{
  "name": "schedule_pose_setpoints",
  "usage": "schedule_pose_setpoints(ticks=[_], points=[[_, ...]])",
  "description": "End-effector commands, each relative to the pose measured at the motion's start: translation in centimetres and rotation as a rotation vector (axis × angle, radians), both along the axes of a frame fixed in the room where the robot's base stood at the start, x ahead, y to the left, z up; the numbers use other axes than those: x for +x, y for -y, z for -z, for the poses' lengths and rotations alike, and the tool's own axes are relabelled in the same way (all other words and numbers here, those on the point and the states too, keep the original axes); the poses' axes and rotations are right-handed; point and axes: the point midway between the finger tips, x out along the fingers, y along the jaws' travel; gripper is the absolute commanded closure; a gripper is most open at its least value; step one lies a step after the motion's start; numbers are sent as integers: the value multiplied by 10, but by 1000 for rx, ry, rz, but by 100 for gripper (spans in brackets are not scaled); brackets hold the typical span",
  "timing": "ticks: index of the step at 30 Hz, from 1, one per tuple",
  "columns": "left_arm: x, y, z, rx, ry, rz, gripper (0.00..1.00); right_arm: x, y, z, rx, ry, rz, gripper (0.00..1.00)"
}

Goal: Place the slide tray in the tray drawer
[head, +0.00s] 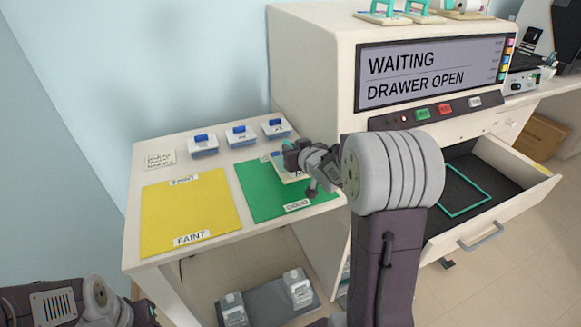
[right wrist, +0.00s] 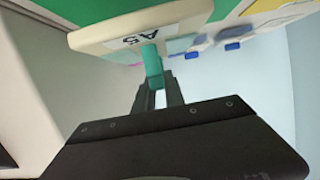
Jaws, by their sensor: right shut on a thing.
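The slide tray (head: 289,176) is a cream plate with a label, over the green mat (head: 258,204) on the side table. In the right wrist view the tray (right wrist: 112,36) shows the label "A5" and a teal handle (right wrist: 152,66). My right gripper (right wrist: 157,95) is shut on this handle; in the head view the gripper (head: 292,157) is partly hidden by its own wrist. I cannot tell whether the tray touches the mat. The tray drawer (head: 519,183) is open at the right, with a teal outline on its dark floor. My left gripper is out of view; only its arm shows.
A yellow mat (head: 190,215) lies left of the green one, with several blue-topped containers (head: 203,146) behind. The cream machine (head: 310,75) stands between table and drawer; its screen (head: 432,72) reads "WAITING / DRAWER OPEN". Teal-handled trays (head: 383,14) sit on top. My right arm hides the drawer's left part.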

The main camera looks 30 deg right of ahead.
Motion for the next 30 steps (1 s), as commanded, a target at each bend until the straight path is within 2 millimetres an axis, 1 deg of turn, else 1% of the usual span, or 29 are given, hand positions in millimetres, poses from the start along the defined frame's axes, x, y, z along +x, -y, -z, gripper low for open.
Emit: schedule_pose_setpoints(ticks=[6,7,9,14,18,19,20,21,30], points=[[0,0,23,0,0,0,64,0,0,44,2,-4,0,100],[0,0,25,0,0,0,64,0,0,48,2,-3,0,100],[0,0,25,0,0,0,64,0,0,51,1,-1,0,100],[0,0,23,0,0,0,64,0,0,48,0,0,0,100],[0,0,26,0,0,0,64,0,0,52,0,0,0,100],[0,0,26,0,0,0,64,0,0,52,0,-2,0,83],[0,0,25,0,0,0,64,0,0,51,0,-2,0,75],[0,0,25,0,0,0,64,0,0,51,0,-1,0,64],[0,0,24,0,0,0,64,0,0,50,0,-1,0,64]])
